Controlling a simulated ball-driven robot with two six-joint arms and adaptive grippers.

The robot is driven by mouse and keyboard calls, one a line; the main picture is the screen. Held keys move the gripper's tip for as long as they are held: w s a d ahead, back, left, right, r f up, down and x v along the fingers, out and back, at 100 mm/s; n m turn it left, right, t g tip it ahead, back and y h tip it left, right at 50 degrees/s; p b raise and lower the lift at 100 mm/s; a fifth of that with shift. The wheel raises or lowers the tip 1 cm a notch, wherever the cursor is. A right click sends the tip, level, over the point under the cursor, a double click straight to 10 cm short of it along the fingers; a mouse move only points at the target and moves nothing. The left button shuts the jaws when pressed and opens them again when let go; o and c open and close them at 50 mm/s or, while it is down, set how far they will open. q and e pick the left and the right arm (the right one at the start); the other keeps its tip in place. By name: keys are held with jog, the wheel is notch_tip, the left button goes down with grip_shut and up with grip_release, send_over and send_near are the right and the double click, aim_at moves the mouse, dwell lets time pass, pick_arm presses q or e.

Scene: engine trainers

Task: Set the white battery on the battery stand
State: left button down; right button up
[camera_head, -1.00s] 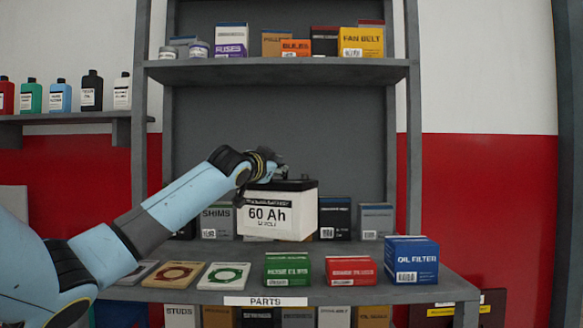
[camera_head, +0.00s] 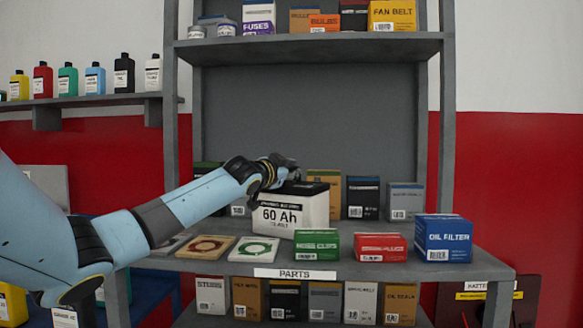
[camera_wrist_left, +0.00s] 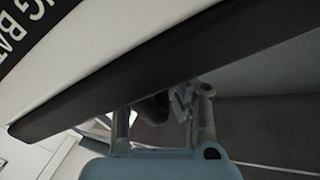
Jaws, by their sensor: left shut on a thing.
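The white battery (camera_head: 290,212), with a black top and a "60 Ah" label, is at the parts shelf in the head view, behind the green box. My left gripper (camera_head: 290,178) is shut on the top of the battery. In the left wrist view the battery's black lid edge (camera_wrist_left: 150,75) and white side fill much of the picture, close to my gripper. I cannot tell whether the battery's underside touches the shelf. No battery stand can be made out. My right gripper is not in view.
On the parts shelf (camera_head: 440,283) stand a green box (camera_head: 317,245), a red box (camera_head: 381,248) and a blue oil filter box (camera_head: 443,238). Flat gasket packs (camera_head: 254,249) lie front left. Boxes (camera_head: 405,202) stand behind the battery. A "HATTE…" sign (camera_head: 488,291) shows lower right.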

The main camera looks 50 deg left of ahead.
pick_arm(q)
jog(key=shift+r, duration=0.2)
jog(key=c, duration=1.7)
grip_release()
jog(key=shift+f, duration=0.25)
jog(key=o, duration=0.4)
jog(key=shift+r, duration=0.1)
jog(key=shift+c, duration=0.2)
jog(key=shift+s, duration=0.1)
